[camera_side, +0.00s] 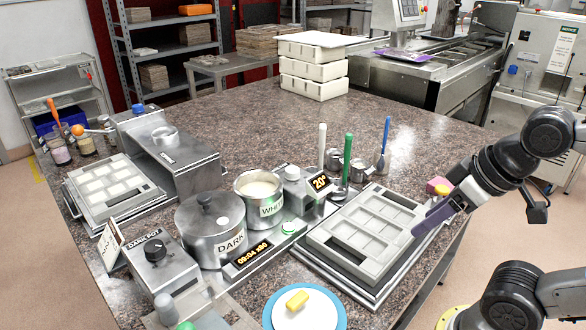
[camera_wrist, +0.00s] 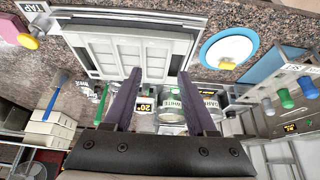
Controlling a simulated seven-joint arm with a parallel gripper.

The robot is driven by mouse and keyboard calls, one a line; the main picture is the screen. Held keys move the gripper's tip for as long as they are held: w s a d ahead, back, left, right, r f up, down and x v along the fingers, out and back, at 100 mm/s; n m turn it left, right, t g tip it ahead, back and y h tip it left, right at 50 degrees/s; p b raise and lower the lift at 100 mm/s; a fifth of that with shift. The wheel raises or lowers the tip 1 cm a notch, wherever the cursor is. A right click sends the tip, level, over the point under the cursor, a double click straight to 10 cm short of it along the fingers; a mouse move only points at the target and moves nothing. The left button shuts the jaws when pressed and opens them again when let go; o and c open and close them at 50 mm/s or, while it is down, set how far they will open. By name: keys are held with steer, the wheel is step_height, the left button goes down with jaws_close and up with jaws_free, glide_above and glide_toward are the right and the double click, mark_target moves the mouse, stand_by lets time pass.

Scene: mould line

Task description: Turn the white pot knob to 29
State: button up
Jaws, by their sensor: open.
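The white pot (camera_side: 258,190), a metal pot of pale liquid labelled WHITE, stands mid-table. Beside it on the right is a metal control box with a pale knob (camera_side: 292,173) and a lit display (camera_side: 320,182) reading 20°. The wrist view also shows the white pot (camera_wrist: 172,107) and the display (camera_wrist: 146,107); the knob is not clear there. My gripper (camera_side: 435,212) is open and empty, over the table's right side and well away from the knob. Its purple fingers (camera_wrist: 159,80) are spread apart in the wrist view.
A mould tray (camera_side: 318,238) lies between the knob and my gripper. Upright handled tools, including a green one (camera_side: 347,155), stand close behind the knob. The lidded dark pot (camera_side: 208,225) is on the left. A blue-rimmed plate (camera_side: 335,300) holds a yellow block.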

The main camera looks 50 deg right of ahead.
steer(key=shift+o, duration=1.2)
steer(key=shift+s+f, duration=0.15)
steer(key=shift+s, duration=0.05)
steer(key=shift+m, duration=0.8)
steer(key=r, duration=0.4)
steer(key=shift+w, duration=0.3)
steer(key=w+r+m, duration=0.2)
steer(key=w+r, duration=0.3)
steer(key=r, duration=0.3)
steer(key=w+r+m+g, duration=0.2)
steer(key=w+r, duration=0.5)
steer(key=w, duration=0.5)
steer(key=m+g, duration=0.2)
steer(key=g, duration=0.1)
glide_above(292, 168)
step_height(292, 168, down, 14)
steer(key=r, duration=0.1)
step_height(292, 168, down, 14)
steer(key=shift+s+r, duration=0.15)
steer(key=shift+r, duration=0.1)
